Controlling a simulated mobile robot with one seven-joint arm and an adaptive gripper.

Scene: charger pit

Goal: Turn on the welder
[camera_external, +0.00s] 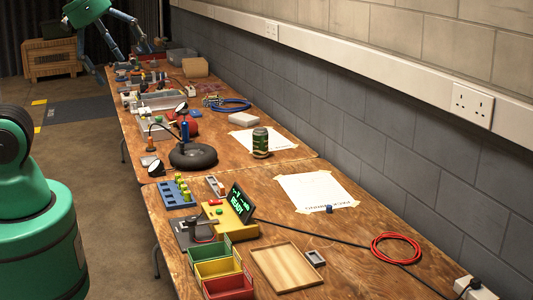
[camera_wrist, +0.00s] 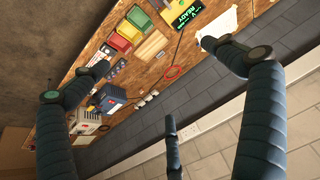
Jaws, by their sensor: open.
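No label names the welder. In the wrist view, a dark blue boxy machine (camera_wrist: 110,98) stands on the workbench and may be the welder. A pale grey machine (camera_wrist: 88,122) stands beside it. Their switches are too small to read. My gripper (camera_wrist: 160,78) has its blue-grey fingers spread wide, with nothing between them. In the external view, my gripper (camera_external: 124,66) hangs at the upper left with its fingers pointing down. It is apart from the bench. The blue and grey machines are not visible in that view.
The bench (camera_external: 350,245) runs along a grey block wall. It holds a yellow unit (camera_external: 230,218) with a green "READY" display, coloured bins (camera_external: 222,272), a wooden tray (camera_external: 285,266) and a red cable (camera_external: 396,248). Wall sockets (camera_external: 472,105) sit above. Floor lies open on the left.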

